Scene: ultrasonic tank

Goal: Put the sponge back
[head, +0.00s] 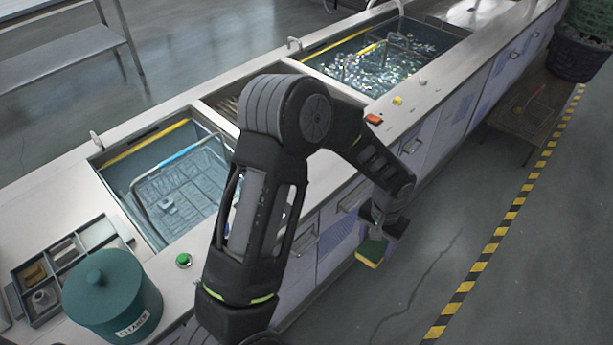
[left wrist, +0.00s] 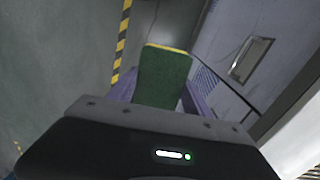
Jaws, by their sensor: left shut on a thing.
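The sponge, green with a yellow layer, shows at the end of my left arm in the head view (head: 371,252) and in the left wrist view (left wrist: 164,78). My left gripper (head: 382,235) is shut on it. It holds the sponge in front of the cabinet doors, below the counter's front edge and over the floor side. In the left wrist view the gripper's purple fingers stand on both sides of the sponge. A sorting tray (head: 30,318) with several compartments and small items stands on the counter at the left. My right gripper is not in view.
A teal lidded canister (head: 112,295) labelled CLEANER stands by the tray. Two tank basins hold a wire basket (head: 185,190) and rippling water (head: 385,60). A green button (head: 183,260) and a red switch (head: 374,119) sit on the counter. A low table (head: 528,108) stands at the right.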

